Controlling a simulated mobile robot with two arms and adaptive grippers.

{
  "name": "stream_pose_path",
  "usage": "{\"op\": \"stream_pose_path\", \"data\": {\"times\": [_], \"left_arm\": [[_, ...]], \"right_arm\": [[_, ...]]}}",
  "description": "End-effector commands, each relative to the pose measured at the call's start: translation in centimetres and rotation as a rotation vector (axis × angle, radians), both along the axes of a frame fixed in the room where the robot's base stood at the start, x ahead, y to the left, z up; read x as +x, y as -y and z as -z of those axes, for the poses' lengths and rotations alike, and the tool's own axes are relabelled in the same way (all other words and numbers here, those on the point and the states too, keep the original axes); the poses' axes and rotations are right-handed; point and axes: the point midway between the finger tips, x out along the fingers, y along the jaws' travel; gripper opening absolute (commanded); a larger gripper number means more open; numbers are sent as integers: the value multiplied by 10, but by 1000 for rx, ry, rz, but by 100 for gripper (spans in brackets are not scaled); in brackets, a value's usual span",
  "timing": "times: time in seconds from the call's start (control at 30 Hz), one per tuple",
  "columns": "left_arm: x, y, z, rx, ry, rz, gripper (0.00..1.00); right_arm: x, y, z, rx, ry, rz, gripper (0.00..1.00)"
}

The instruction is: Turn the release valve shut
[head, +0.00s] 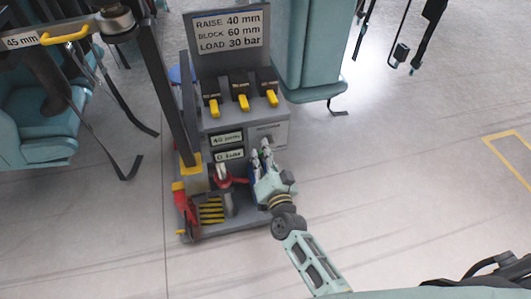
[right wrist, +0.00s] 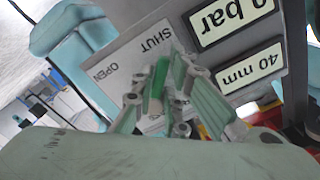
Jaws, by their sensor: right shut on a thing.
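The grey jack console (head: 238,100) stands in the middle of the head view. Its pale plate marked SHUT and OPEN (right wrist: 125,62) shows in the right wrist view, upside down. My right gripper (head: 261,153) is at the lower right of the console front, beside the readouts. My left gripper is not in view.
Readouts say 40 mm (head: 226,139) and 0 bar (head: 229,155). Yellow-tipped levers (head: 242,101) line the console above. A red-handled jack (head: 225,181) stands close left of my gripper. Teal seats (head: 40,125) flank the console. The floor at right is clear.

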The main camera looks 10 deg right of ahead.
Motion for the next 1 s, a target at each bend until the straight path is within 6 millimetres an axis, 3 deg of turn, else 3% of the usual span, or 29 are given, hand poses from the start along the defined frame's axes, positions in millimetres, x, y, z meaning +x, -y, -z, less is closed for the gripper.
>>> {"op": "stream_pose_path", "data": {"times": [0.03, 0.3, 0.83, 0.87, 1.0], "left_arm": [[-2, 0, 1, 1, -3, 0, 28], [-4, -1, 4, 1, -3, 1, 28], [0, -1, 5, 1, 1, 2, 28], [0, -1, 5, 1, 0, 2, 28], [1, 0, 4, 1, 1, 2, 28]], "right_arm": [[0, 7, 1, 27, -2, 14, 0], [-1, 5, 1, 116, -8, 13, 0], [-1, 4, 2, 137, -11, 14, 0], [-2, 4, 2, 137, -11, 14, 17], [-1, 3, 2, 134, -11, 12, 29]]}}
